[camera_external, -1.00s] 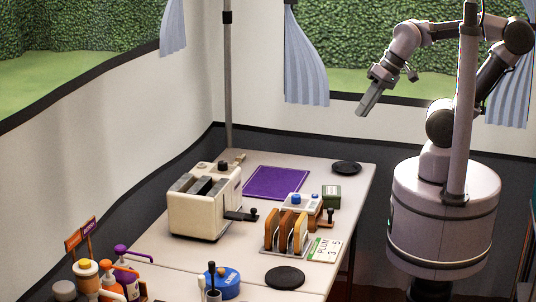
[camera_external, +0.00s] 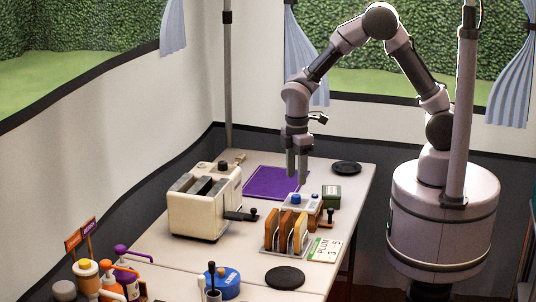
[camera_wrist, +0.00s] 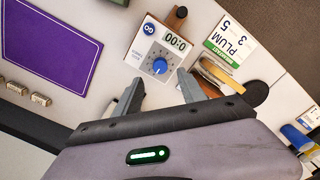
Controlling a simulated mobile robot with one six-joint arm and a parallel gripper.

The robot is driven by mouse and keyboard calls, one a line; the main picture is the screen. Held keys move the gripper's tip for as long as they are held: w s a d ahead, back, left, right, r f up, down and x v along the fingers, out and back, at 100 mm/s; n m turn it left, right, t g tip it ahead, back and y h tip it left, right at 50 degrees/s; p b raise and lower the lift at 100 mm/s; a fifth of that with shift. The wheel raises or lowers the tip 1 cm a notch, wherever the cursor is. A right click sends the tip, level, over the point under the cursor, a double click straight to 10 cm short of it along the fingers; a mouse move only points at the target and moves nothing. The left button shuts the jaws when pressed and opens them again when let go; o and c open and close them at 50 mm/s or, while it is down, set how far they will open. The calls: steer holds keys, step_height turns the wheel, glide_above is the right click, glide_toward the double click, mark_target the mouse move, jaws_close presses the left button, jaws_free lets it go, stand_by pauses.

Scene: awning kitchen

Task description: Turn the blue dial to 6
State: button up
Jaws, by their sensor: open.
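The blue dial (camera_wrist: 160,66) sits on the face of a white timer box (camera_wrist: 146,49) with a ring of marks around it and a display reading 00:0-something. The marks are too small to read. In the external view the timer box (camera_external: 291,207) stands on the table behind the toast rack, with the blue dial (camera_external: 296,199) on top. My gripper (camera_external: 297,178) points down above the timer box, apart from it. In the wrist view my gripper (camera_wrist: 160,86) is open and empty, its fingertips just below the dial in the picture.
A toast rack (camera_external: 270,251) with bread slices stands in front of the timer. A toaster (camera_external: 195,215) is to the left, a purple mat (camera_external: 272,182) behind. A dark green box (camera_external: 331,197) and a PLUM card (camera_external: 324,249) lie near the right edge.

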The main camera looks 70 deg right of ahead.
mark_target(296, 195)
step_height(296, 195, down, 6)
steer(key=shift+f+b, duration=0.2)
steer(key=shift+b, duration=0.75)
jaws_close()
